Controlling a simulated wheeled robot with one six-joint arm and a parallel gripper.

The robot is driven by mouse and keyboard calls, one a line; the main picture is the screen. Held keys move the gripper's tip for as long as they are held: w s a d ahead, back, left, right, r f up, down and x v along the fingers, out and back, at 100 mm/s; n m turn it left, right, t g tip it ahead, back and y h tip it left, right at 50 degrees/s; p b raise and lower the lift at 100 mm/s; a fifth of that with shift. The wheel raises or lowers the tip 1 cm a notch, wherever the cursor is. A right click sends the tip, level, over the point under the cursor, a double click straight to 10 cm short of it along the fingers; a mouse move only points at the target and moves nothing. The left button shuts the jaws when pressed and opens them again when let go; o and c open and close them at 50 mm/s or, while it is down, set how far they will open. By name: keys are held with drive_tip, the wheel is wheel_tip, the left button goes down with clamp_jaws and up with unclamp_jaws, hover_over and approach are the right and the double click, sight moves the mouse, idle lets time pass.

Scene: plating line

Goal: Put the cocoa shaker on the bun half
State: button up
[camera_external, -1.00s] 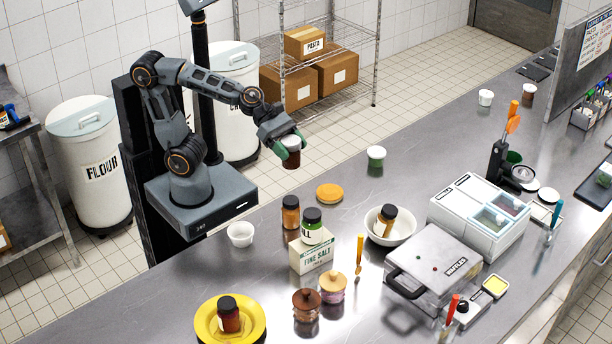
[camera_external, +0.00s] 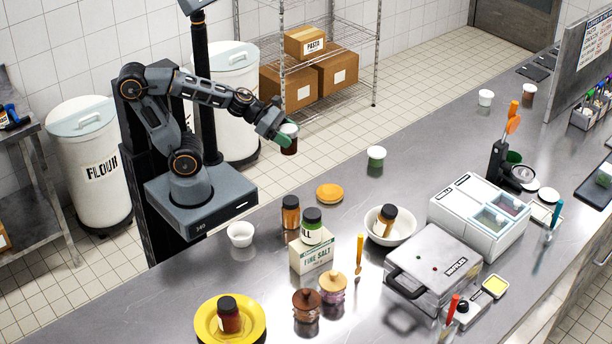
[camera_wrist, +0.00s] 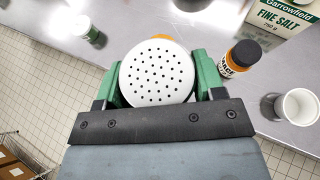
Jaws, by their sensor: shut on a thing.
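The cocoa shaker (camera_external: 289,146) has a dark brown body and a white lid. My gripper (camera_external: 283,138) is shut around it and holds it upright in the air, near the counter's back edge. In the wrist view the shaker's white perforated lid (camera_wrist: 157,72) sits between my green fingers (camera_wrist: 157,80), its body mostly hidden below. The bun half (camera_external: 329,193) is a flat round orange-tan piece lying on the counter, in front and to the right of the shaker. It is apart from it, with nothing on top. In the wrist view only an orange sliver (camera_wrist: 162,36) shows past the lid.
An orange-brown jar (camera_external: 290,213), a salt box (camera_external: 311,256) carrying a green-capped jar (camera_external: 311,227), and a white cup (camera_external: 240,234) stand nearer the front. A white bowl (camera_external: 405,231) holds another jar. Counter around the bun half is clear.

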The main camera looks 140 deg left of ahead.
drive_tip(key=w+a+f, duration=0.2)
drive_tip(key=w+f, duration=0.1)
drive_tip(key=f, duration=0.1)
drive_tip(key=w+a+f+p, duration=0.1)
drive_tip(key=w+a+f, duration=0.2)
drive_tip(key=w, duration=0.1)
drive_tip(key=w+a+f, duration=0.3)
drive_tip(key=f, duration=0.1)
drive_tip(key=shift+w+a+f, duration=0.1)
drive_tip(key=shift+w+f, duration=0.15)
drive_tip(key=shift+f, duration=0.65)
drive_tip(key=shift+f, duration=0.15)
drive_tip(key=o, duration=1)
